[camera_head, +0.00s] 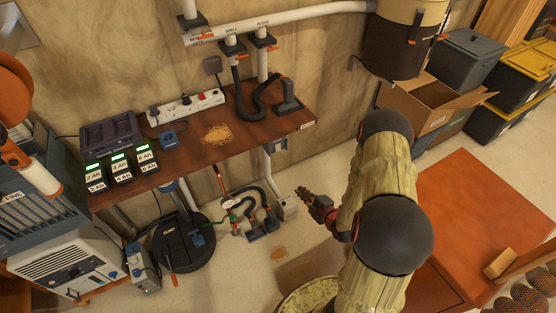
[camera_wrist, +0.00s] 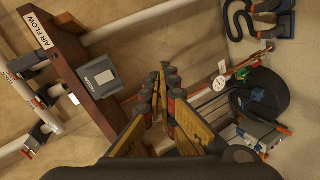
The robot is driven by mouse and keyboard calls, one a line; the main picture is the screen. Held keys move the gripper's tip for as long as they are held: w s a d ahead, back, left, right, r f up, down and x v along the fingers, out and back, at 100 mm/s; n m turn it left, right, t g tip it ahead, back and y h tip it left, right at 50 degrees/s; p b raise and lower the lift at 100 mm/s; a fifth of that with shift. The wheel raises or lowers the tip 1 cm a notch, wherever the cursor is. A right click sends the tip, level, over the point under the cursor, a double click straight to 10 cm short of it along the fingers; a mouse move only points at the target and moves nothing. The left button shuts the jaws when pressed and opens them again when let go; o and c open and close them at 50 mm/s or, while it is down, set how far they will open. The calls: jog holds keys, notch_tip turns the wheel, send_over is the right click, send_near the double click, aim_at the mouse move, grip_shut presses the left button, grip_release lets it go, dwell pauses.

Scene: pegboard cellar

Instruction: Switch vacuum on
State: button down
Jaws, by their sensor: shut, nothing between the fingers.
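A grey switch box (camera_wrist: 98,77) with a small label, too small to read surely, is fixed to the side of the dark wooden bench in the wrist view. In the head view a grey box (camera_head: 280,145) shows below the bench's right end. My gripper (camera_head: 306,194) is shut and empty, over the floor right of the bench. In the wrist view its fingers (camera_wrist: 166,82) are together, to the right of the box and apart from it. A round black drum (camera_head: 183,243), possibly the vacuum, stands under the bench; it also shows in the wrist view (camera_wrist: 262,100).
The bench (camera_head: 245,131) carries a power strip (camera_head: 187,106), battery chargers (camera_head: 121,169) and a black hose (camera_head: 257,107). White pipes (camera_head: 290,25) run along the wall. An open carton (camera_head: 436,98) and a red cabinet (camera_head: 480,205) stand right. Some floor before the bench is clear.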

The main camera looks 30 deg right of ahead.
aim_at(278, 150)
notch_tip(278, 150, up, 7)
jog(key=w+n+t, duration=0.2)
jog(key=n+t, duration=0.1)
jog(key=shift+a+r+n, duration=0.15)
jog(key=shift+n, duration=0.25)
jog(key=shift+w, duration=0.15)
jog(key=w+b, duration=0.1)
jog(key=w, duration=0.3)
jog(key=w+f+b, duration=0.1)
jog(key=w, duration=0.4)
jog(key=w+b, duration=0.1)
jog(key=w, duration=0.4)
jog(key=shift+a+f, duration=0.25)
jog(key=shift+f, duration=0.15)
